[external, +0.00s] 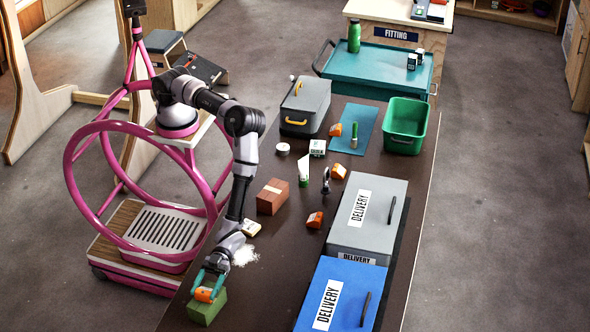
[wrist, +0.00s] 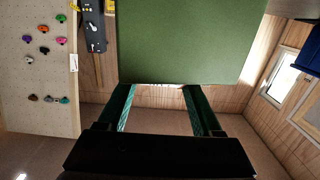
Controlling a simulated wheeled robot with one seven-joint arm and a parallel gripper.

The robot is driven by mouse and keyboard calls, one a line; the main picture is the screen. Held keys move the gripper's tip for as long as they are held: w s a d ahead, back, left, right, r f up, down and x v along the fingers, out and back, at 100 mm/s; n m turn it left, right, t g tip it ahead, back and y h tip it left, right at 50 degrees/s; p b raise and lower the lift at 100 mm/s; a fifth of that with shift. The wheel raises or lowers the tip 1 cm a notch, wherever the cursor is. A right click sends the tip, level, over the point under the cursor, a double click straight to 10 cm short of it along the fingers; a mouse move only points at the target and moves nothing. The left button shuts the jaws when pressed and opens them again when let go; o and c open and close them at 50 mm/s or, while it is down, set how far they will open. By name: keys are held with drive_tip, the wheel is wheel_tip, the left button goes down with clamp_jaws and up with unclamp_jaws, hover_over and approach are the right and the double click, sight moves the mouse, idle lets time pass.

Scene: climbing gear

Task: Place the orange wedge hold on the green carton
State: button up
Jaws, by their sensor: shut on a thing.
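The orange wedge hold (external: 204,295) is between the teal fingers of my gripper (external: 209,283), at the near left of the dark table in the external view. My gripper is shut on it. The green carton (external: 207,310) stands directly below, and the hold appears at its top face. I cannot tell whether the hold rests on it or is slightly above. In the wrist view a large green face (wrist: 190,40), apparently the carton, fills the top middle beyond my fingers (wrist: 163,105). The orange hold is not visible there.
A brown block (external: 272,197), a cream block (external: 250,228) and white powder (external: 244,256) lie near my arm. A blue delivery box (external: 340,293) and a grey one (external: 368,213) stand on the right.

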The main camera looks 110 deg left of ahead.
drive_tip(key=o, duration=1.5)
drive_tip(key=shift+f, duration=0.1)
drive_tip(key=shift+o, duration=0.2)
